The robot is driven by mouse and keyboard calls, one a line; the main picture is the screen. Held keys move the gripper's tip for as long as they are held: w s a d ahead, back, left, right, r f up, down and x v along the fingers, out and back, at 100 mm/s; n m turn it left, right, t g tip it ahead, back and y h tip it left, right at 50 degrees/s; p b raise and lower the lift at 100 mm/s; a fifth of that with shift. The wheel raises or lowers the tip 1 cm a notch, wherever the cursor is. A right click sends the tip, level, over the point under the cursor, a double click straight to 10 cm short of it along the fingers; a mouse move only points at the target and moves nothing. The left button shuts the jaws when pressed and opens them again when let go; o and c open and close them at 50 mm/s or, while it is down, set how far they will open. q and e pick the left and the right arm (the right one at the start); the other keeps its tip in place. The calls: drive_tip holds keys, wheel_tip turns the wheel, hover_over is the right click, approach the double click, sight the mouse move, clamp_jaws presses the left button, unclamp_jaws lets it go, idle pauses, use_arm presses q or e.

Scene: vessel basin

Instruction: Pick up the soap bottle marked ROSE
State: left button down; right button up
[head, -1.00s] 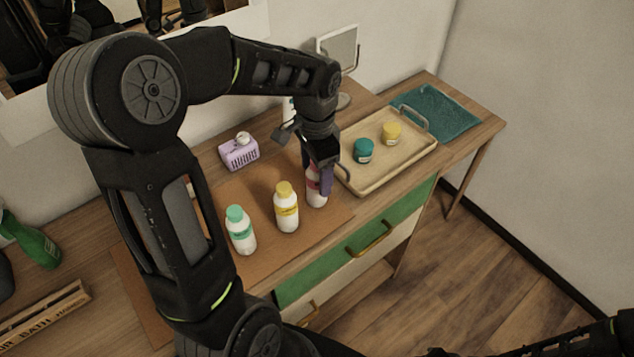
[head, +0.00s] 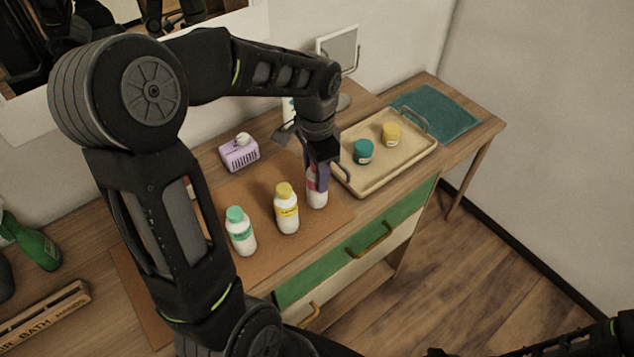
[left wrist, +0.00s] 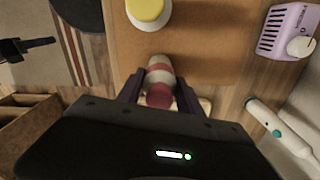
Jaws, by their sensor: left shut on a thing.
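A white bottle with a red-pink label and cap (head: 317,199) is at the right part of the brown mat, its upper half between my left gripper's fingers. My left gripper (head: 318,172) comes from above and is shut on it. In the left wrist view the bottle (left wrist: 159,72) sits between both fingers (left wrist: 158,92). Its label text is not readable. It looks upright; I cannot tell whether its base touches the mat. A yellow-capped bottle (head: 287,210) and a green-capped bottle (head: 240,232) stand to its left. My right arm shows at the lower right; its gripper's state is unclear.
A tray (head: 380,187) with a teal jar (head: 363,152) and a yellow jar (head: 391,133) stands close to the right. The brown mat (head: 325,232) is clear in front. A teal towel (head: 440,108) lies far right.

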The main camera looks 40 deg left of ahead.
use_arm(q)
drive_tip(key=shift+r, duration=0.1)
wheel_tip(320, 180, up, 10)
drive_tip(key=shift+f+b, duration=0.1)
drive_tip(key=shift+b, duration=0.45)
idle(0.4)
